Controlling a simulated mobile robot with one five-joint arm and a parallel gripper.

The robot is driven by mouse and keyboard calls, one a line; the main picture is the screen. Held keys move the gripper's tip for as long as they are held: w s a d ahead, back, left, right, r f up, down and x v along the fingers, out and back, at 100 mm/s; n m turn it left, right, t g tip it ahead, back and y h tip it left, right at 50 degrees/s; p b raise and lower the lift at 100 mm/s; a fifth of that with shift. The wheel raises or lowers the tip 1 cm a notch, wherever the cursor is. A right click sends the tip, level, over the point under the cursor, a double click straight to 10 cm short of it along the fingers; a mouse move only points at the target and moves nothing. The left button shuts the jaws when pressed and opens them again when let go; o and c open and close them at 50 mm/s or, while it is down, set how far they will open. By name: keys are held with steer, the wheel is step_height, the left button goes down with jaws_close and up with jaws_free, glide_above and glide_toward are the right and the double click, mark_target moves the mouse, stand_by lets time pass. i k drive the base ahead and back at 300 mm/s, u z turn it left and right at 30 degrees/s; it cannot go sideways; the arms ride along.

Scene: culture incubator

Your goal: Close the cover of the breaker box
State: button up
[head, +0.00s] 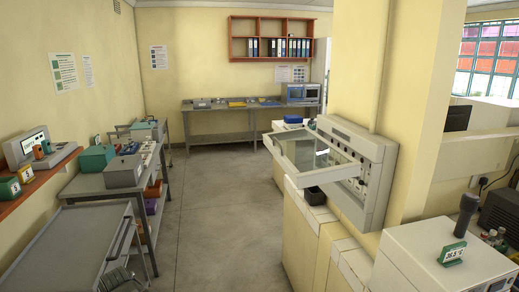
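The breaker box (377,186) is a light grey case mounted on the side of the yellow pillar, right of centre in the head view. Its cover (286,158), a pale frame with a clear window, stands open and sticks out to the left from the box. A row of dark switches or knobs shows inside the box behind the cover. The window partly covers the view of the inside. I cannot make out my gripper in this view.
A low cream wall (300,232) with pale tiles on top runs below the box. A small black bin (314,196) stands under the cover. A white device (440,268) is at the front right. Grey benches (75,235) line the left. The grey floor (215,215) between is clear.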

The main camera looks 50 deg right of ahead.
mark_target(306, 179)
steer(key=u, duration=0.05)
steer(key=i, duration=1.3)
steer(key=z, duration=0.1)
steer(key=k, duration=0.9)
steer(key=z, duration=0.15)
steer(key=i, duration=0.9)
steer(key=u, duration=0.05)
